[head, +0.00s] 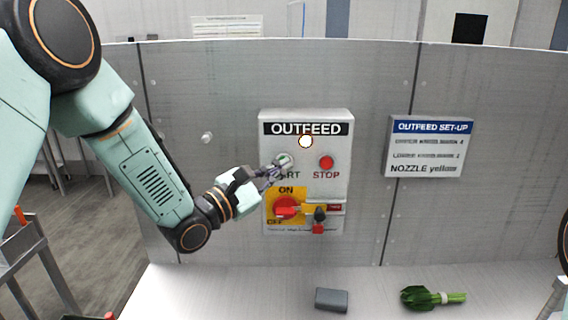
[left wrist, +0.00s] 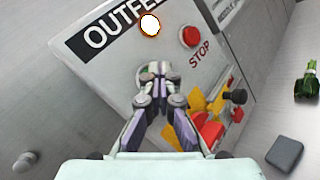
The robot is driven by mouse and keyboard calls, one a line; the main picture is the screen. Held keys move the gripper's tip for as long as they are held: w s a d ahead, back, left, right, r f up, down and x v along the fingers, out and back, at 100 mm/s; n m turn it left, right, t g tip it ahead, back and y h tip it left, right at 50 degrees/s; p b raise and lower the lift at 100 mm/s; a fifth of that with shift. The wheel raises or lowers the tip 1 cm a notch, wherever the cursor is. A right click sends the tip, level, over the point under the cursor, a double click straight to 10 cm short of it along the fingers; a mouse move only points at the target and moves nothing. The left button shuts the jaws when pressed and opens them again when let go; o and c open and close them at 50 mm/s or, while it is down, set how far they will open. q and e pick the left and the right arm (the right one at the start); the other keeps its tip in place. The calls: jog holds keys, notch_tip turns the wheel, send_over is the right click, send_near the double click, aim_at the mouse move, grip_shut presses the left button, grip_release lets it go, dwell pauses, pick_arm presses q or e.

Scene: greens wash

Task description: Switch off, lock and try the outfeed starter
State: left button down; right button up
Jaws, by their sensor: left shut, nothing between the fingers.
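The grey outfeed starter (head: 342,185) is on the metal panel, with a glowing lamp (head: 305,141) under its OUTFEED label. My left gripper (head: 284,162) is shut and empty, its fingertips at the START button, largely covering it; contact is unclear. The fingertips also show in the left wrist view (left wrist: 158,84). The red STOP button (head: 326,162) is clear to the right. Below, the red rotary switch (head: 286,208) sits on a yellow ON/OFF plate (head: 270,194). A yellow piece, a dark knob (head: 320,213) and a red piece (head: 318,229) adjoin it on the right. My right gripper is out of view.
An OUTFEED SET-UP sign (head: 430,147) hangs to the right, reading NOZZLE yellow. A grey block (head: 332,299) and a banded bunch of greens (head: 432,298) lie on the pale surface below. A small knob (head: 207,137) sticks out of the panel at left.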

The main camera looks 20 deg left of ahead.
pick_arm(q)
jog(key=shift+s, duration=0.15)
jog(key=shift+s+d, duration=0.2)
jog(key=shift+s, duration=0.4)
jog(key=s, duration=0.2)
jog(key=s+d+p, duration=0.1)
jog(key=s, duration=0.1)
jog(key=shift+s+d, duration=0.2)
jog(key=shift+s, duration=0.2)
jog(key=shift+s+f, duration=0.1)
dwell(0.4)
